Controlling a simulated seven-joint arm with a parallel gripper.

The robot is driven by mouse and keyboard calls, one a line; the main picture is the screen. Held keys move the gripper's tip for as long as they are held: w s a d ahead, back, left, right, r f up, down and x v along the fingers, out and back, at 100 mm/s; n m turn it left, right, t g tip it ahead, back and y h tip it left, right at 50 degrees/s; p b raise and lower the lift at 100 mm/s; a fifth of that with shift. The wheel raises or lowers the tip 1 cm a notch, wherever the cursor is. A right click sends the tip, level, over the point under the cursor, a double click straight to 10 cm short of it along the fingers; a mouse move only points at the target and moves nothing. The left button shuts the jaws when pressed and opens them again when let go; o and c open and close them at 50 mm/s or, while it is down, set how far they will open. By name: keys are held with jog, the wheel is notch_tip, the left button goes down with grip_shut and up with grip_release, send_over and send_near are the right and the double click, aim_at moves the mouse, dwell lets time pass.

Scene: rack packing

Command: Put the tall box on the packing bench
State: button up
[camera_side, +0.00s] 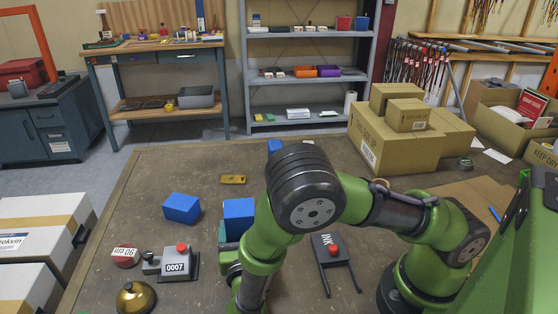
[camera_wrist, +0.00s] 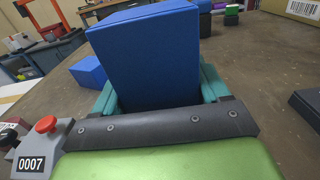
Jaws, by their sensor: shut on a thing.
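A blue box (camera_wrist: 145,60) stands between the teal fingers of my gripper (camera_wrist: 160,92) in the wrist view, and the fingers are shut on it. It looks taller than wide there. The held box (camera_side: 238,212) also shows in the side view, partly hidden by my arm, with teal of my gripper (camera_side: 231,232) just below it. The brown packing bench (camera_side: 150,178) lies under and around them. I cannot tell whether the held box touches the bench top.
A second blue box (camera_side: 181,208) lies to the left, and another (camera_side: 274,146) is behind my arm. Cartons (camera_side: 385,145) fill the back right.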

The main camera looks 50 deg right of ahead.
jog(key=shift+f, duration=0.45)
jog(key=shift+f, duration=0.1)
jog(key=o, duration=1.3)
jog(key=v, duration=1.2)
